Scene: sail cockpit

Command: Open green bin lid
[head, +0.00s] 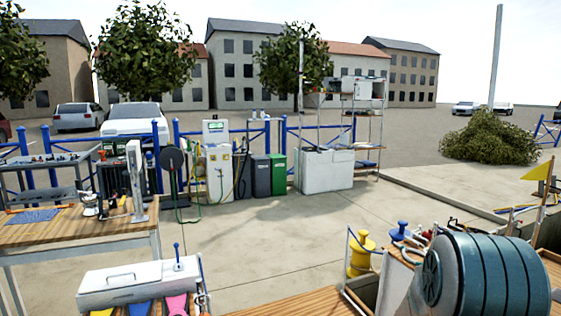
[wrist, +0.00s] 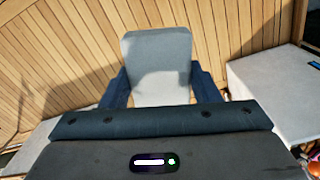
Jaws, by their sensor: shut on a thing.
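The green bin (head: 277,174) stands upright on the paved ground in the middle distance of the head view, beside a dark grey bin (head: 261,176). The green bin's lid looks shut, though it is small at this distance. In the wrist view my gripper (wrist: 160,84) has its two blue fingers on either side of a pale grey flat-faced thing (wrist: 157,56) and is shut on it. I cannot tell what that thing is. The green bin does not show in the wrist view, and my gripper is not clearly visible in the head view.
Wooden planks (wrist: 70,45) lie behind the held thing, with a white box (wrist: 275,95) to the right. A white chest (head: 327,172) stands right of the bins and a pump-like cabinet (head: 218,165) left. A workbench (head: 70,235) is at left. The central paving (head: 265,240) is clear.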

